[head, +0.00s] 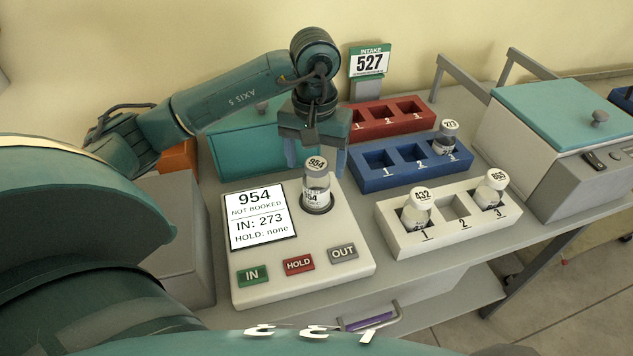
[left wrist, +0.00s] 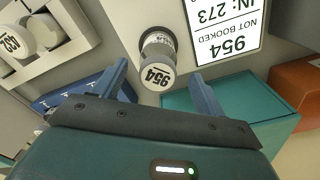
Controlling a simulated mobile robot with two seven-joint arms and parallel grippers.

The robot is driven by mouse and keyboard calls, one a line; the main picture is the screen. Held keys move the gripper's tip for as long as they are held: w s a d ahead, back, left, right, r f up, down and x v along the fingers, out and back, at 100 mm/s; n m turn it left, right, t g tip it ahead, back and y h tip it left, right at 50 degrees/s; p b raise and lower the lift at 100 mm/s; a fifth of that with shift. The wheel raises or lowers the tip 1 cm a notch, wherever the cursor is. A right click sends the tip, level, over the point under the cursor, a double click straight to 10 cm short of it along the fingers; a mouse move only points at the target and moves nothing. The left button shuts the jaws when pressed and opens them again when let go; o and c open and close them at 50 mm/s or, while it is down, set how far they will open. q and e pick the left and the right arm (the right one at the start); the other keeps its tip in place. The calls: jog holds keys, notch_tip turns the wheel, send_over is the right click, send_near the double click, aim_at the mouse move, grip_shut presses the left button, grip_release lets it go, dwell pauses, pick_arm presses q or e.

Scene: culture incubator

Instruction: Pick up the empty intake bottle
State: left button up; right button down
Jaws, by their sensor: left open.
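A clear bottle with a white cap marked 954 (head: 317,187) stands upright in the round socket of the white reader console (head: 300,275). No coloured contents show in it. It also shows in the left wrist view (left wrist: 158,60). My left gripper (head: 316,158) is open just behind and above it, fingers pointing down. In the left wrist view the cap appears between the open fingers (left wrist: 163,82), with a gap on each side. The green INTAKE sign (head: 370,62) reads 527; no bottle shows at it. My right gripper is not in view.
The console screen (head: 259,214) reads 954 NOT BOOKED, IN: 273, HOLD: none. To the right are a red rack (head: 392,131), a blue rack (head: 415,178) holding one bottle, and a white rack (head: 450,240) holding bottles 432 and 865. A teal-lidded incubator (head: 560,115) stands far right.

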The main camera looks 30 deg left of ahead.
aim_at(316, 180)
pick_arm(q)
notch_tip(316, 180, down, 5)
jog(key=shift+s+d+f+p, duration=0.1)
jog(key=shift+d+p, duration=0.05)
jog(key=shift+p, duration=0.5)
jog(key=shift+c, duration=0.2)
jog(key=c, duration=1.1)
